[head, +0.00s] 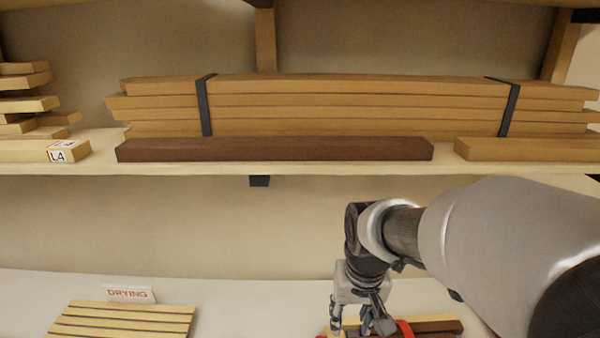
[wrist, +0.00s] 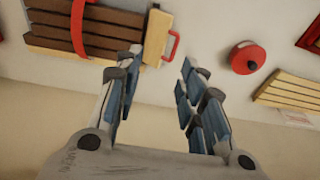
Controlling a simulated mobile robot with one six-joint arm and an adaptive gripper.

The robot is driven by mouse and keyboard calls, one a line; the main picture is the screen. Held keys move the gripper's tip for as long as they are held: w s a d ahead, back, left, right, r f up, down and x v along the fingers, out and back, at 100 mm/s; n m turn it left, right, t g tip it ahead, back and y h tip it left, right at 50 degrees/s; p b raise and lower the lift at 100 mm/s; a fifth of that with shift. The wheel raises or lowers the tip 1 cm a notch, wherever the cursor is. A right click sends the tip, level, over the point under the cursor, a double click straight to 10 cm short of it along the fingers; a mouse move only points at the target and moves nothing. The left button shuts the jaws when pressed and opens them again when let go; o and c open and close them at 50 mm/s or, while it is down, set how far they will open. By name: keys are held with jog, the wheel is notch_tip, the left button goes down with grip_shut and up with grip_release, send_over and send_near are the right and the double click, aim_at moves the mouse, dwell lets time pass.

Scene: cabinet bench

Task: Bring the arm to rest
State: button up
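My gripper (head: 356,318) hangs below my arm at the lower middle right of the head view, over the white bench. In the wrist view my gripper (wrist: 158,68) has its fingers spread, with only bench surface visible between them. Just beyond the fingertips is a light wood block (wrist: 156,37) with a red handle, at the end of a stack of dark planks (wrist: 100,30) with a red strap. In the head view my gripper partly hides this stack (head: 437,327). I cannot tell the height of the fingers above the bench.
A shelf (head: 300,168) above the bench bears strapped timber (head: 350,100), a dark beam (head: 270,149) and a block marked L4 (head: 45,151). Pale slats (head: 125,320) lie by a DRYING sign (head: 129,293). A red round object (wrist: 246,57) lies right of my fingers.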

jog(key=s+d+r+t+b, duration=0.1)
jog(key=s+d+r, duration=0.1)
jog(key=s, duration=0.7)
jog(key=s+d+r+t+b, duration=0.1)
jog(key=s+d+r, duration=0.1)
jog(key=s, duration=0.6)
jog(key=shift+s+d+r+t, duration=0.15)
jog(key=shift+s+r+t, duration=0.15)
jog(key=shift+s+t, duration=0.1)
jog(key=shift+c, duration=0.6)
